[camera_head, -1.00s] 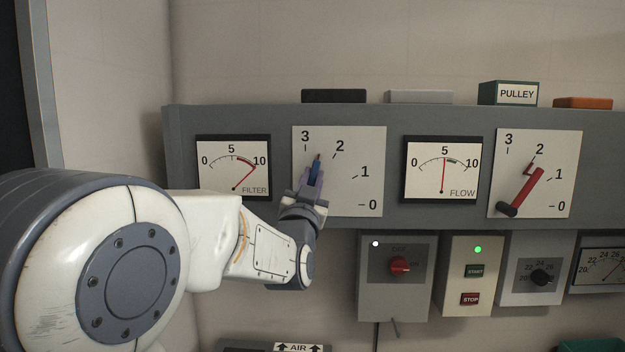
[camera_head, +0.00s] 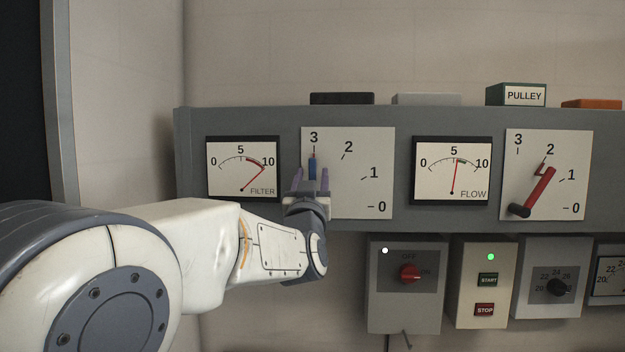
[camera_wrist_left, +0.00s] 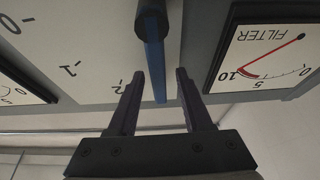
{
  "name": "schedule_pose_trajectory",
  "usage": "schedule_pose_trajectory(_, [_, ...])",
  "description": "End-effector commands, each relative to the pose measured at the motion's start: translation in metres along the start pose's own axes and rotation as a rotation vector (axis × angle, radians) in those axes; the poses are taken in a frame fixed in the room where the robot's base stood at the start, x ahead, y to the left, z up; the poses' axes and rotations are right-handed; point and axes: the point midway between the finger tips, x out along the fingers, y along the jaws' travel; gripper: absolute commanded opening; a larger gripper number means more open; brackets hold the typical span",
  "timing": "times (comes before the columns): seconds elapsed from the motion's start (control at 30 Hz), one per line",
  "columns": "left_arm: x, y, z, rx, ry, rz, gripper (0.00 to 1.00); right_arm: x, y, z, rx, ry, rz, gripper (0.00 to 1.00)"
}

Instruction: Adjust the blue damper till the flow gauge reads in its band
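The blue damper lever (camera_head: 312,168) stands about upright on its white scale plate (camera_head: 368,198), pointing at the 3. My left gripper (camera_head: 312,178) is open, with one finger on each side of the lever. In the left wrist view the lever (camera_wrist_left: 154,62) reaches between the spread fingers (camera_wrist_left: 158,88), with gaps showing. The lever's pivot is hidden by the gripper in the head view. The flow gauge (camera_head: 435,180) has its red needle a little right of 5, at the left end of the green band. My right gripper is not in view.
The filter gauge (camera_head: 225,185) is left of the lever, its needle near 10. A red lever (camera_head: 540,186) is on the right plate. A switch box (camera_head: 405,315) and a start-stop box (camera_head: 467,312) hang below the panel.

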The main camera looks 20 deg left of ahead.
Motion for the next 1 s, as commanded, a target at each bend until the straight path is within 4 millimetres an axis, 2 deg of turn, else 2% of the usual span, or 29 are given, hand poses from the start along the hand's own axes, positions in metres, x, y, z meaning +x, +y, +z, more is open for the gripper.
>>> schedule_pose_trajectory(0.27, [0.000,0.000,0.000,0.002,0.002,0.000,0.50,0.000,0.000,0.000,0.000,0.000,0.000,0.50])
schedule_pose_trajectory(0.37, [-0.006,0.000,0.001,0.001,0.003,0.001,0.50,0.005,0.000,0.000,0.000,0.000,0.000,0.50])
schedule_pose_trajectory(0.47, [-0.021,0.000,0.003,0.001,0.004,0.001,0.50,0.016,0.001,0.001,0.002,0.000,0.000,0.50])
schedule_pose_trajectory(0.77, [-0.080,0.000,0.003,-0.001,0.003,0.002,0.50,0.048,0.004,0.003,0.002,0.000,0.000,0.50])
schedule_pose_trajectory(1.0, [-0.103,0.000,0.000,0.001,0.001,0.001,0.50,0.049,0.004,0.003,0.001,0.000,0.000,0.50])
